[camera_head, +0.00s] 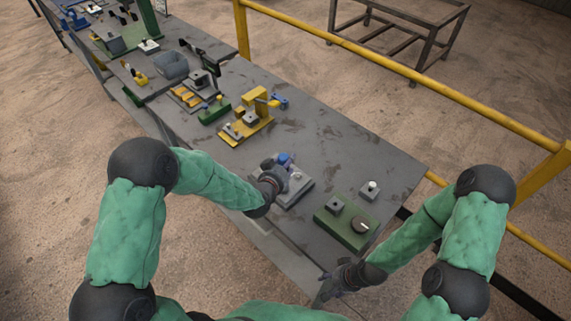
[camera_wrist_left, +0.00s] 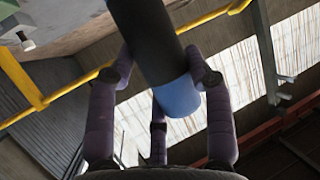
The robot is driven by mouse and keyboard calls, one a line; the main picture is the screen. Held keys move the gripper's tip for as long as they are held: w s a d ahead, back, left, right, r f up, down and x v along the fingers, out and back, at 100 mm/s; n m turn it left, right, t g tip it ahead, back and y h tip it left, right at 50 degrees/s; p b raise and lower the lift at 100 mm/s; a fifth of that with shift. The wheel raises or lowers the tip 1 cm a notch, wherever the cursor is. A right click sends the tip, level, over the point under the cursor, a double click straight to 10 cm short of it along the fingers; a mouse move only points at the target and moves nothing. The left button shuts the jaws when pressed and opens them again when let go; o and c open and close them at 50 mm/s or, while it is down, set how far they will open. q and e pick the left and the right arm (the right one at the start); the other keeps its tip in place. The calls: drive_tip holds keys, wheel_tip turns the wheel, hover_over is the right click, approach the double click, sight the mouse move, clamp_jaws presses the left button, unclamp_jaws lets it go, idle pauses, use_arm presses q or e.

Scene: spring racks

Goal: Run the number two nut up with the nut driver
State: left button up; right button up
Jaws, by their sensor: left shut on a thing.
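My left gripper (camera_head: 276,172) is over a grey plate fixture (camera_head: 301,191) near the table's front edge. In the left wrist view its purple-grey fingers (camera_wrist_left: 160,105) are around a thick black cylinder with a blue end (camera_wrist_left: 178,97), which looks like the nut driver. A blue tip (camera_head: 283,157) shows above the gripper in the head view. A small pale piece (camera_head: 296,176) shows on the fixture beside the gripper. I cannot make out the number two nut or any contact with it. My right gripper (camera_head: 327,291) hangs low by the table's near corner, its fingers too small to read.
A yellow fixture (camera_head: 256,117) and a grey bin (camera_head: 172,65) stand farther left. A yellow rail (camera_head: 420,90) runs behind the table.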

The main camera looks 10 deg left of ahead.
idle(0.3)
use_arm(q)
drive_tip(key=shift+w+r+p, duration=0.1)
drive_tip(key=shift+r+p, duration=1.95)
drive_tip(key=shift+r, duration=1.55)
drive_tip(key=shift+f, duration=0.1)
